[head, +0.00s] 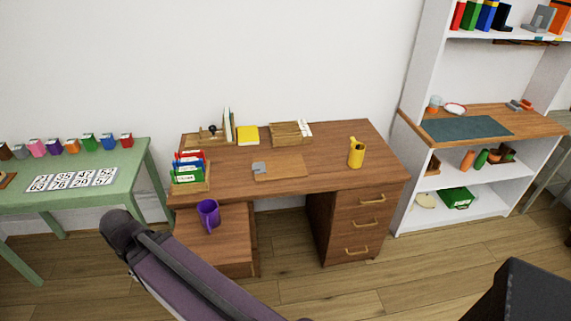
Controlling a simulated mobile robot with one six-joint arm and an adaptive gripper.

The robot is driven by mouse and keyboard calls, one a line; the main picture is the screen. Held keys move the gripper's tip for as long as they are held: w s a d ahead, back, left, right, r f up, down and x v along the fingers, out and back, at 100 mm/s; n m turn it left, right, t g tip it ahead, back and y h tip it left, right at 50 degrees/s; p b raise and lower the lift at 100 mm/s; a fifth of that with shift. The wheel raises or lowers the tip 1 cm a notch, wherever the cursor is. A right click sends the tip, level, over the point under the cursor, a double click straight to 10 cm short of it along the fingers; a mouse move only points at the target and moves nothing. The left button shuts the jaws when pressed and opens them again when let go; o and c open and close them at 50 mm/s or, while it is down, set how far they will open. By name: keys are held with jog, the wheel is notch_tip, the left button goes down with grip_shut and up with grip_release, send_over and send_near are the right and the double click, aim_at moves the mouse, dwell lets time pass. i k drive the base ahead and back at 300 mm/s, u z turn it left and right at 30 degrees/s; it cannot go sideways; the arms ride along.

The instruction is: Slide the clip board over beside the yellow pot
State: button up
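The clip board (285,168) is a flat brown board with a grey clip at its left end. It lies flat near the middle of the wooden desk (325,145). The yellow pot (356,154) stands upright on the same desk to the right of the board, with something sticking up from it. A stretch of bare desk top separates the two. My gripper is not in view; only a purple-grey link of my arm shows at the lower left, in front of the desk.
Behind the board are a wooden tray (286,133) and a yellow pad (247,135). A card rack (189,172) stands at the desk's left. A purple mug (208,213) sits on a lower wooden surface. A white shelf (466,187) is on the right.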

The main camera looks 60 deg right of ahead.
aim_at(290, 166)
jog(key=z, duration=0.45)
jog(key=i, duration=0.55)
jog(key=z, duration=0.85)
jog(key=i, duration=0.55)
jog(key=z, duration=0.25)
